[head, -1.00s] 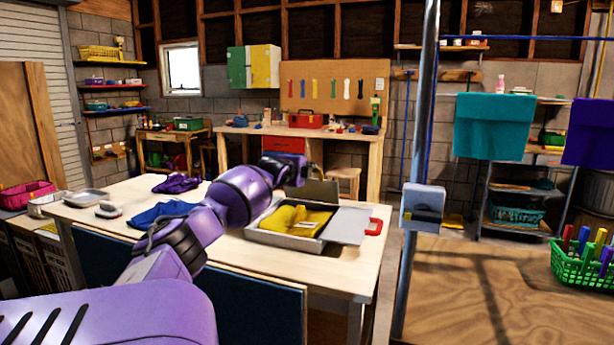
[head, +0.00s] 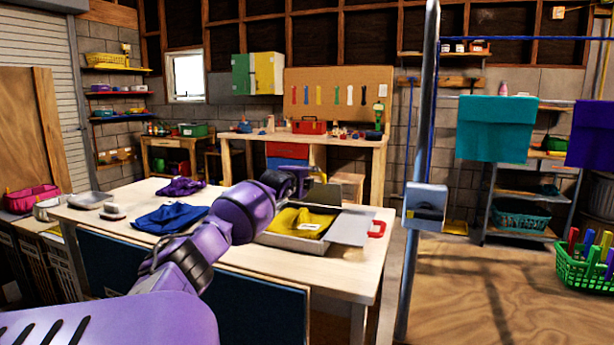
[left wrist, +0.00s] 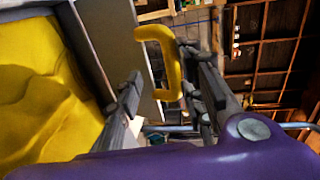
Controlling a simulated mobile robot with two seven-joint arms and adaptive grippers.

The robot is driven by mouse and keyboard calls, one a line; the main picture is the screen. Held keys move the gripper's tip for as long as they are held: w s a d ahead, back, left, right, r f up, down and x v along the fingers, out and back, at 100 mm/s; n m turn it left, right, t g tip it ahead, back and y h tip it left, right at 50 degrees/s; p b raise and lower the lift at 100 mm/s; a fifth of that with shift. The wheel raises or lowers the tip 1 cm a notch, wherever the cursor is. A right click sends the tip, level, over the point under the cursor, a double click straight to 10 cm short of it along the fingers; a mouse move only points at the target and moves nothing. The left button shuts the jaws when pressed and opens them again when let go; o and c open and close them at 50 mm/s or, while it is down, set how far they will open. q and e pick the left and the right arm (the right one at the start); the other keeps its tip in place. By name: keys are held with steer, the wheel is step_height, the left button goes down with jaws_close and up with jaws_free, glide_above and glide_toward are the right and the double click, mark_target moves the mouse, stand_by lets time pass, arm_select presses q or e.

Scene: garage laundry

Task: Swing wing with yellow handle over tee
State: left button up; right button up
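A grey folding board (head: 290,242) lies on the table with a yellow tee (head: 298,221) in it. One flat grey wing (head: 350,227) with a red handle (head: 376,228) lies out to the right. Another wing (head: 324,196) shows at the board's far side, beside my left gripper (head: 302,180). In the left wrist view, the yellow handle (left wrist: 156,38) projects from a grey panel's edge, beside the yellow tee (left wrist: 35,85). My left gripper's fingers are apart, with the handle between them in the picture; I cannot tell whether they touch it. My right gripper is out of view.
A blue folded cloth (head: 170,217) and a purple cloth (head: 181,187) lie on the table's left part. A metal post (head: 418,130) stands right of the table (head: 350,270). A green basket (head: 585,273) stands at the far right.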

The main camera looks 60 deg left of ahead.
arm_select(q)
steer(key=shift+s+f, duration=0.15)
steer(key=shift+f, duration=0.7)
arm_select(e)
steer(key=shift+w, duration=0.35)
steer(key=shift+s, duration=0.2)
arm_select(q)
steer(key=r+v, duration=0.1)
steer(key=v, duration=1.1)
steer(key=shift+r, duration=0.25)
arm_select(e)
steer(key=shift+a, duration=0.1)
